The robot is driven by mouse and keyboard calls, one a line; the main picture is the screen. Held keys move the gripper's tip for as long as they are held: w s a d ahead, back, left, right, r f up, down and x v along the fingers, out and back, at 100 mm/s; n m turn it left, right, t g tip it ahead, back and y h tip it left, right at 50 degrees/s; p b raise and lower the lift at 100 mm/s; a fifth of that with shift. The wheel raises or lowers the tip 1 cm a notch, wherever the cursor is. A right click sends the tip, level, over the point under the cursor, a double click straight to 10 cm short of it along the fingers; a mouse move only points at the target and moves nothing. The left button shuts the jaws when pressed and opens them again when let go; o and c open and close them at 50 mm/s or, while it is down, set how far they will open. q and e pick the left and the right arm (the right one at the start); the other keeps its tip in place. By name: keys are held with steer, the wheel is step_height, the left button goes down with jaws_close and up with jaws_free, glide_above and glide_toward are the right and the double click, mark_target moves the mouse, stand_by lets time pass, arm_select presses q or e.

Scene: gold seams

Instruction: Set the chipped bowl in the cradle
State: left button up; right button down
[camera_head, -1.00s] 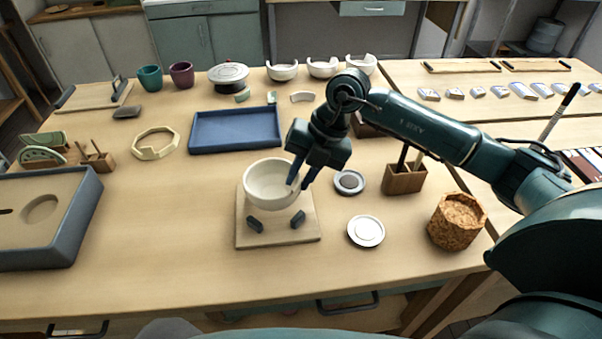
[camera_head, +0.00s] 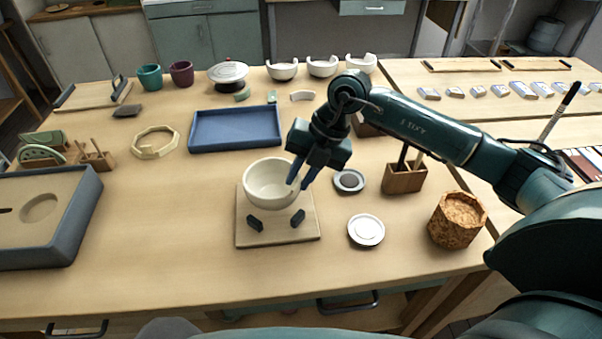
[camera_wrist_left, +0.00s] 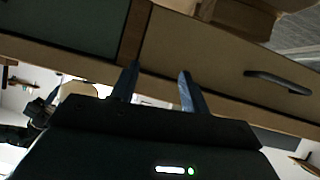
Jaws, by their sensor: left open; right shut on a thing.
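A cream bowl (camera_head: 268,187) is over the wooden cradle board (camera_head: 262,235), upright. Two dark pegs, a left one (camera_head: 255,223) and a right one (camera_head: 298,219), stand at the board's front part. My right gripper (camera_head: 298,182) is shut on the bowl's right rim. I cannot tell whether the bowl rests on the cradle or hangs just above it. No chip shows clearly on the bowl. My left gripper (camera_wrist_left: 157,85) is open and empty in the left wrist view, in front of a drawer front below the tabletop; it is not in the head view.
A blue tray (camera_head: 236,130) lies behind the cradle. A small dark-filled dish (camera_head: 348,180), a white dish (camera_head: 366,230), a tool block (camera_head: 404,178) and a cork-coloured pot (camera_head: 457,220) stand to the right. Chipped bowls (camera_head: 322,67) line the back. Bare table lies left of the cradle.

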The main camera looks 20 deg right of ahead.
steer(key=shift+f+b, duration=1)
steer(key=shift+f, duration=0.8)
stand_by(2.9)
steer(key=c, duration=1.3)
jaws_free()
steer(key=shift+o, duration=0.7)
steer(key=o, duration=0.4)
steer(key=shift+r, duration=0.1)
step_height(320, 180, up, 6)
steer(key=p, duration=0.5)
